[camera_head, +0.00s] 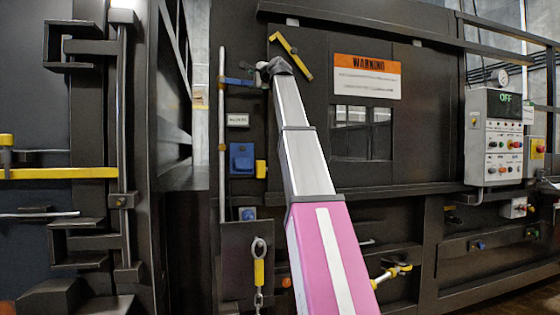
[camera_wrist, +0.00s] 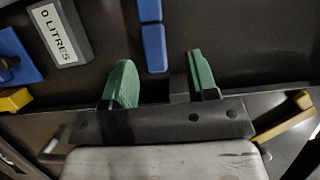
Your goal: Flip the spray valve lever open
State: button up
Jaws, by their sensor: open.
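A blue lever (camera_head: 237,81), which looks like the spray valve lever, sticks out sideways from near a thin vertical pipe on the dark machine front. In the wrist view the blue bar (camera_wrist: 151,35) comes down from the top edge, and its end lies in line with the gap between my green fingers. My gripper (camera_wrist: 162,70) is open with nothing held. In the head view my gripper (camera_head: 268,68) is at the lever's right end, small and partly hidden by my arm. I cannot tell whether a finger touches the lever.
A yellow handle (camera_head: 291,56) is close to the right of my gripper. Below the lever are a "0 LITRES" display box (camera_wrist: 62,35) and a blue box (camera_head: 242,158) with a yellow part. A warning sign (camera_head: 367,77) and control panel (camera_head: 497,135) are further right.

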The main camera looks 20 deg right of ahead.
aim_at(250, 83)
jog(key=v, duration=0.5)
jog(key=w+d+f+g+h, duration=0.1)
jog(key=d+f, duration=0.4)
jog(key=f, duration=1.1)
jog(key=w+d+f+n+g+h, duration=0.1)
jog(key=w+d+f+g+h, duration=0.1)
jog(key=f, duration=1.5)
jog(key=w+d+h, duration=0.1)
jog(key=w+d, duration=0.1)
jog(key=shift+w+d+h, duration=0.3)
jog(key=shift+d, duration=0.1)
jog(key=shift+r, duration=0.1)
jog(key=s+a+r+n+y, duration=0.25)
jog(key=r+y, duration=0.25)
jog(key=r, duration=1.1)
jog(key=s+a+r+n+y, duration=0.1)
jog(key=s+a+r+y, duration=0.35)
jog(key=r, duration=1.15)
jog(key=shift+m+g+y, duration=0.25)
jog(key=shift+g+y, duration=0.05)
jog(key=shift+y, duration=0.25)
jog(key=x, duration=0.4)
jog(key=w+d+x, duration=0.1)
jog(key=x, duration=0.3)
jog(key=w+d+x, duration=0.1)
jog(key=x, duration=0.3)
jog(key=shift+s+f, duration=0.1)
grip_shut()
